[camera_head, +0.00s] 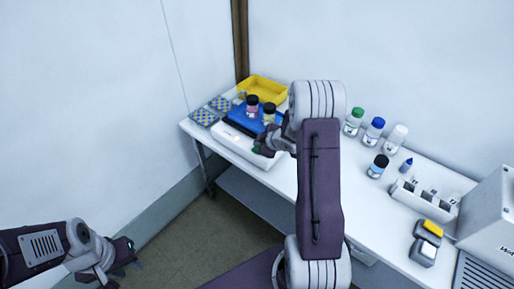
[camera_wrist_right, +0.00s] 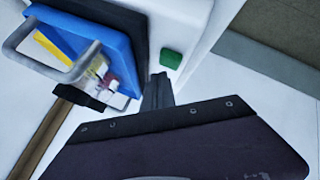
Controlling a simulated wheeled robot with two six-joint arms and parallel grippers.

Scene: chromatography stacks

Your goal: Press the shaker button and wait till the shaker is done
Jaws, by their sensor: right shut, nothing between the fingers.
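The shaker (camera_head: 236,143) is a white box with a blue platform (camera_head: 239,120) on top, at the table's far left end. The green button (camera_wrist_right: 171,59) is on the shaker's white front face in the right wrist view. My right gripper (camera_wrist_right: 158,82) is shut and empty, its tip just beside and below the button in that view; I cannot tell whether they touch. In the head view my right gripper (camera_head: 262,146) is at the shaker's front. My left gripper (camera_head: 124,264) looks open and empty, away from the table at lower left.
A yellow tray (camera_head: 263,88) and blue-patterned racks (camera_head: 204,117) are around the shaker. Several capped bottles (camera_head: 373,131), a white vial holder (camera_head: 424,203) and a grey instrument (camera_head: 490,220) stand to the right on the white table. My right arm covers the table's middle.

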